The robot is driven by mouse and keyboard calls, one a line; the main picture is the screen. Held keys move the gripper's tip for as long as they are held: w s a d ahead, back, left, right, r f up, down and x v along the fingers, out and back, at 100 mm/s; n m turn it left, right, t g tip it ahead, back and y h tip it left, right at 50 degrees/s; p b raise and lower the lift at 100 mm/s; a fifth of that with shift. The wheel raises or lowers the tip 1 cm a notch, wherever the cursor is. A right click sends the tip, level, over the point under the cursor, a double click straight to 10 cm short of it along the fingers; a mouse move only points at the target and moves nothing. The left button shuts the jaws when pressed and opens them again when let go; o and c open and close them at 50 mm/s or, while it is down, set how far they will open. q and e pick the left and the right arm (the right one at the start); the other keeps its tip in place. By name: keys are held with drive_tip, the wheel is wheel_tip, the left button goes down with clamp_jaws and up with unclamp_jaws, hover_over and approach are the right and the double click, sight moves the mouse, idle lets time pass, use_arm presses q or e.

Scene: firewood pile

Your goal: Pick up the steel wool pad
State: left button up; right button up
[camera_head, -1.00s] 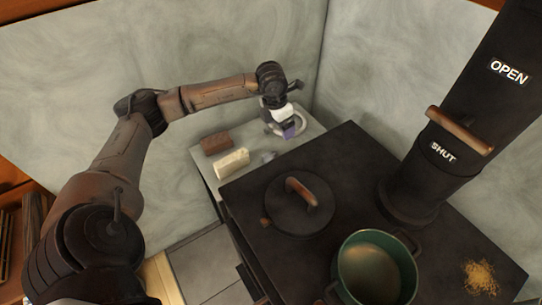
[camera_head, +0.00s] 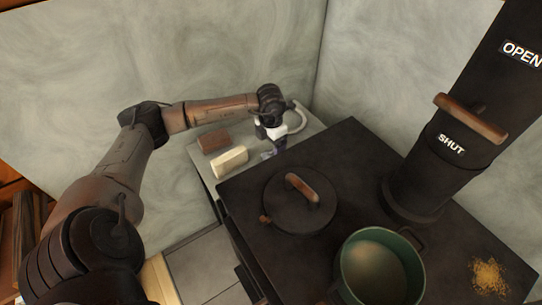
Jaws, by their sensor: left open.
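A small grey lump, which looks like the steel wool pad (camera_head: 266,155), lies on the pale side ledge (camera_head: 208,167) beside the stove. It is partly hidden by my left gripper (camera_head: 272,150), which points down right over it. The gripper is open, and its fingertips are close to the pad. I cannot tell whether they touch it. My right gripper is not in view.
A cream block (camera_head: 230,161) and a brown brick-like block (camera_head: 213,140) lie left of the gripper. The dark stove (camera_head: 340,180) carries a round lid (camera_head: 299,208) and a green pot (camera_head: 380,270). A black flue (camera_head: 440,150) rises at right.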

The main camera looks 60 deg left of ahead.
sight(271, 152)
use_arm(q)
wheel_tip(271, 152, down, 5)
drive_tip(key=shift+r+b, duration=0.2)
drive_tip(key=shift+b, duration=1.05)
drive_tip(key=shift+f, duration=0.3)
drive_tip(key=shift+c, duration=0.2)
drive_tip(key=shift+c, duration=0.7)
drive_tip(key=c, duration=0.8)
drive_tip(key=shift+r, duration=0.15)
